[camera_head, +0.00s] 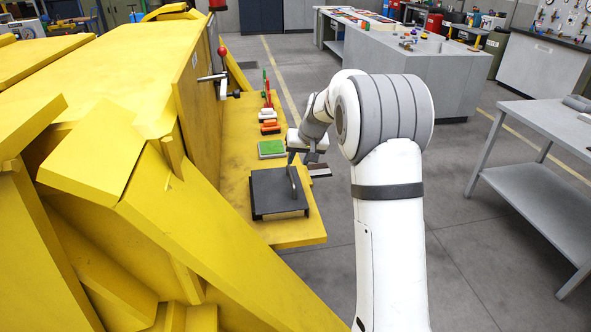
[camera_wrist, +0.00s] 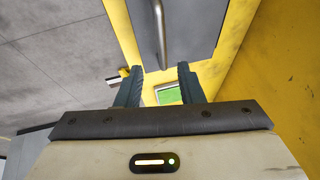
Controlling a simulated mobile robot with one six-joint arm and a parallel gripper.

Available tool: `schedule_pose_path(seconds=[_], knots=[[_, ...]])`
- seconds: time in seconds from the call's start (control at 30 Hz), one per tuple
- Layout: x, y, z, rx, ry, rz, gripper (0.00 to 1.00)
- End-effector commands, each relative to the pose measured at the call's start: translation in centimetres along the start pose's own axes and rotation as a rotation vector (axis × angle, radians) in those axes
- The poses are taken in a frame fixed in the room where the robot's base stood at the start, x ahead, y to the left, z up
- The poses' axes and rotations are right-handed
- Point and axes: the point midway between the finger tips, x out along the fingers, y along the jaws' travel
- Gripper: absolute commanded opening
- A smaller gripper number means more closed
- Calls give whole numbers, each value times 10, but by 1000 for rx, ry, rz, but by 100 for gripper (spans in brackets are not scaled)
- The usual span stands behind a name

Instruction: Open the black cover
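The black cover (camera_head: 270,199) lies flat and closed on the yellow ledge, with an upright metal handle (camera_head: 294,182) on its right part. The wrist view shows the cover (camera_wrist: 195,28) as a dark grey plate at the top, with the bent grey handle (camera_wrist: 161,32) running down it. My gripper (camera_head: 306,164) is just beside the handle in the head view. In the wrist view my gripper (camera_wrist: 160,72) is open, its two fingers well apart. The handle's lower end lines up between the fingertips; I cannot tell whether it is between them in depth.
A green-topped block (camera_head: 271,149), orange and white items (camera_head: 269,123) and a red-knobbed lever (camera_head: 221,52) are further along the ledge. The yellow railcar body (camera_head: 130,90) walls off the left. A grey table (camera_head: 545,130) stands right, with open floor between.

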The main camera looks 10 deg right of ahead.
Motion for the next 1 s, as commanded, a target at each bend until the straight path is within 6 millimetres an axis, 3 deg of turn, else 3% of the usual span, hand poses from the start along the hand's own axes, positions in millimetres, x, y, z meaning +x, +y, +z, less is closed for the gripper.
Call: schedule_pose_path(seconds=[0.43, 0.8, 1.0], knots=[[64, -4, 1, -6, -4, -1, 34], [71, -5, 1, -7, -2, -1, 34], [71, -5, 1, -8, -2, -1, 18]])
